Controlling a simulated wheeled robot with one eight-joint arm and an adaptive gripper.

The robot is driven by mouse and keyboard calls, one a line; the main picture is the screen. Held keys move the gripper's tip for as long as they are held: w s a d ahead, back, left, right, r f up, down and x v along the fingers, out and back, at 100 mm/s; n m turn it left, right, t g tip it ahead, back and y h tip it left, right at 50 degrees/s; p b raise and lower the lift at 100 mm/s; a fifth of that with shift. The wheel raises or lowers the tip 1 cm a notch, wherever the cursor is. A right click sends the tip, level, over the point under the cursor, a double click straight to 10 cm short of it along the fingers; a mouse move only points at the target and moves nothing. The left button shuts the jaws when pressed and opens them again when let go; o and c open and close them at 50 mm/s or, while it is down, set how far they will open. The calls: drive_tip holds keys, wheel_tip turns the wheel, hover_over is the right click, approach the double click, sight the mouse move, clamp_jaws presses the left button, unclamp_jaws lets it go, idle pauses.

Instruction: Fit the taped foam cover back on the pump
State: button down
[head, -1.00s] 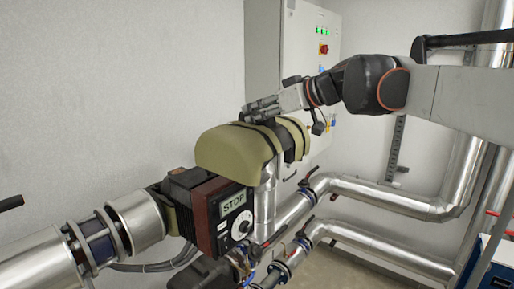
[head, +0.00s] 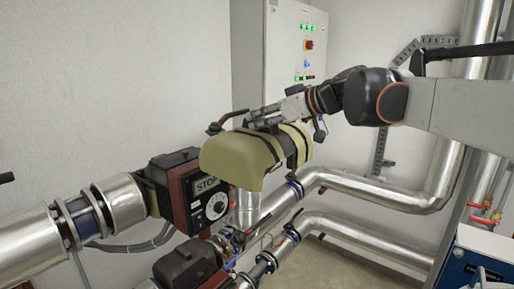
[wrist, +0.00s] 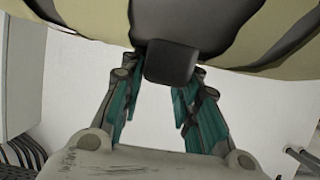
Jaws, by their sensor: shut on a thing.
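The foam cover (head: 232,160) is a yellow-green half shell with black tape bands around it. My gripper (head: 258,118) is shut on it at its top in the head view. In the wrist view the cover (wrist: 90,22) fills the top of the picture, and a dark block (wrist: 168,62) on it sits between the fingers of my gripper (wrist: 160,85). The pump (head: 200,197), a dark red and black unit with a STOP label and a white dial, sits on the pipe line to the left of and below the cover. The cover hides the pipe behind it.
A second dark pump (head: 188,262) sits on the lower pipe line. Silver insulated pipes (head: 375,192) run to the right. A grey control cabinet (head: 290,50) stands on the back wall. A blue and white box (head: 482,255) is at the lower right.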

drive_tip(key=w+d+f+m+t+h+b, duration=0.1)
drive_tip(key=d+f+b, duration=0.35)
drive_tip(key=f, duration=0.75)
drive_tip(key=d+f+m+h+b, duration=0.1)
drive_tip(key=d+f+b, duration=0.1)
drive_tip(key=f+b, duration=0.8)
drive_tip(key=w+d+f+m+t+h+b, duration=0.1)
drive_tip(key=d+f+b, duration=0.25)
drive_tip(key=f, duration=1.05)
drive_tip(key=s+d+f+m+h+b, duration=0.1)
drive_tip(key=s+d+f+b, duration=0.2)
drive_tip(key=f+b, duration=0.3)
drive_tip(key=s+d+f+m+t+h+b, duration=0.1)
drive_tip(key=f+b, duration=0.6)
drive_tip(key=f, duration=1)
drive_tip(key=s+d+f+m+t+h+b, duration=0.1)
drive_tip(key=s+d+f+b, duration=0.3)
drive_tip(key=f+b, duration=0.3)
wheel_tip(320, 180, down, 4)
drive_tip(key=shift+s+d+f+m, duration=0.2)
drive_tip(key=shift+s+d+m, duration=0.1)
drive_tip(key=shift+d, duration=0.2)
drive_tip(key=shift+f, duration=0.1)
